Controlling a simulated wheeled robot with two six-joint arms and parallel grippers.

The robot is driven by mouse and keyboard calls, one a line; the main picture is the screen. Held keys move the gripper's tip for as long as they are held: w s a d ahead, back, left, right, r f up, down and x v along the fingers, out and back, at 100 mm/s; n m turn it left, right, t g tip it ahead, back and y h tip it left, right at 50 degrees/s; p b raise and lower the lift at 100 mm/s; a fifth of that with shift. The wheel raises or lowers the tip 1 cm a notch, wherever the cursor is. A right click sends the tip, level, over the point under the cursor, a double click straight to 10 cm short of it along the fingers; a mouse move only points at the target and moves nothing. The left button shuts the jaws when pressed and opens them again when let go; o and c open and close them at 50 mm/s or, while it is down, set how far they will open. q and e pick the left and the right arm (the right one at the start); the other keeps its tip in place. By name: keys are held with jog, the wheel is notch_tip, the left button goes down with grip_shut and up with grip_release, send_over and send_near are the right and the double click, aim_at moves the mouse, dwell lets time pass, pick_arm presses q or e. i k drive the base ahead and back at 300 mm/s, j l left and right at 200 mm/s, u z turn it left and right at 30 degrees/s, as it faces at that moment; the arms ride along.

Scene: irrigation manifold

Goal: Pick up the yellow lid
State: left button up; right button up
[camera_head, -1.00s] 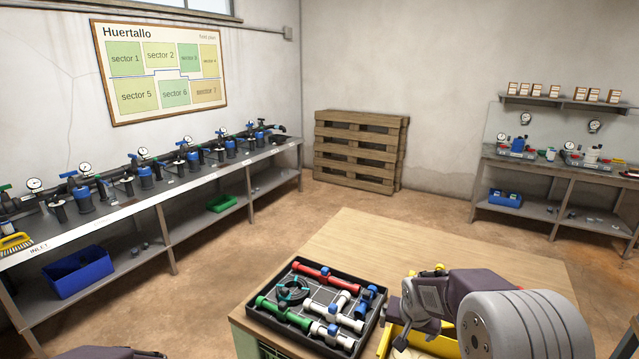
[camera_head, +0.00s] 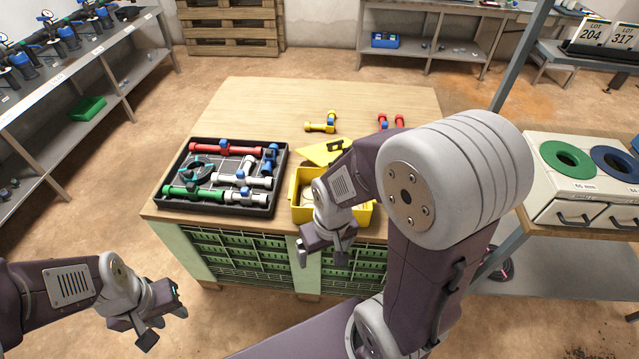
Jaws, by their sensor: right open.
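The yellow lid (camera_head: 322,151) is a flat yellow piece with a dark slot or handle. It lies at the back edge of the yellow bin (camera_head: 304,213) on the wooden table, its right side partly hidden by my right arm. My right gripper (camera_head: 326,250) is open and empty. It appears in front of the bin's near side, below the lid in the picture. My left gripper (camera_head: 165,322) is at the lower left, away from the table, with its fingers apart and nothing seen between them.
A black tray (camera_head: 169,202) of red, green, white and blue pipe fittings sits left of the bin. A yellow fitting (camera_head: 322,124) and red fittings (camera_head: 391,122) lie behind it. The wooden table top (camera_head: 265,105) is clear at the back. A sorting station (camera_head: 545,150) stands right.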

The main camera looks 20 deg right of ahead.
aim_at(322, 154)
jog(key=z, duration=1.05)
